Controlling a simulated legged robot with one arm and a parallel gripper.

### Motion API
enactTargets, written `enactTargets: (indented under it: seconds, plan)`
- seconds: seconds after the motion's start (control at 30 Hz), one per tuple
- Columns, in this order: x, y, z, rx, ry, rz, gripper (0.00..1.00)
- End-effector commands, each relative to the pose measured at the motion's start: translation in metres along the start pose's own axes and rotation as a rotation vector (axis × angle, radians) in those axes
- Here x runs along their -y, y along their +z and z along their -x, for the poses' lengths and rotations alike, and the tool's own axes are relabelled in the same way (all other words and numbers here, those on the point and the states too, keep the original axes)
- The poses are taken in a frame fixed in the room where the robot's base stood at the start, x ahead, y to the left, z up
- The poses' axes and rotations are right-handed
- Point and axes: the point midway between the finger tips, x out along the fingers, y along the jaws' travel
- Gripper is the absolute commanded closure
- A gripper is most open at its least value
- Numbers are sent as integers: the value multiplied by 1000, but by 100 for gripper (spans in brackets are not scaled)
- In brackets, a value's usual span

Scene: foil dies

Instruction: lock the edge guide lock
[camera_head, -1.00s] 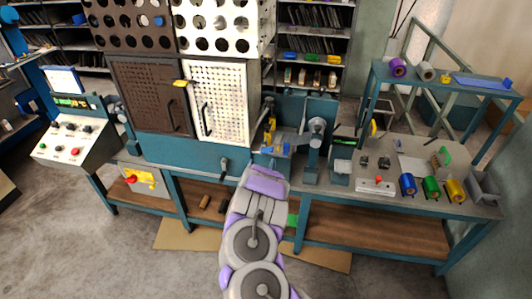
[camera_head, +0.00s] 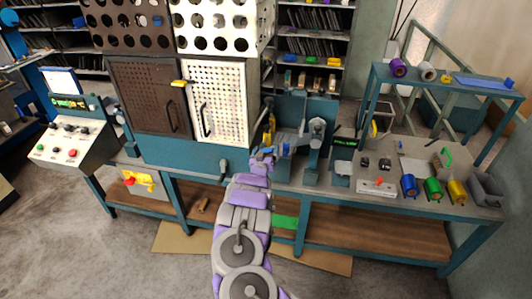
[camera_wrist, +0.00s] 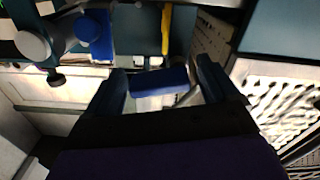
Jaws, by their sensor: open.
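My gripper (camera_head: 262,158) is at the front edge of the machine bench, just right of the white perforated door. In the wrist view my gripper (camera_wrist: 162,70) is open, with one dark finger on each side of a blue block-shaped handle (camera_wrist: 160,82). This handle appears to be the edge guide lock. It lies between the fingers, slightly tilted, and I cannot tell whether either finger touches it. In the head view the lock is mostly hidden by my gripper. Another blue part (camera_wrist: 98,35) sits up and left of the handle in the wrist view.
A grey round-headed post (camera_head: 316,130) stands just right of my gripper. The white perforated door (camera_head: 217,103) is close on the left. A yellow part (camera_head: 268,130) rises behind the gripper. Blue, green and yellow rolls (camera_head: 432,188) lie farther right on the bench.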

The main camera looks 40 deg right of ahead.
Motion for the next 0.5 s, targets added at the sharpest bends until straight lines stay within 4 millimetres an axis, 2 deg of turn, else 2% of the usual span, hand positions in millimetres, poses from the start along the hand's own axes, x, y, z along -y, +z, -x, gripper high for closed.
enactTargets:
  seconds: [0.2,0.5]
  plan:
    - [0,0,0,1,0,0,13]
    - [0,1,0,2,0,0,41]
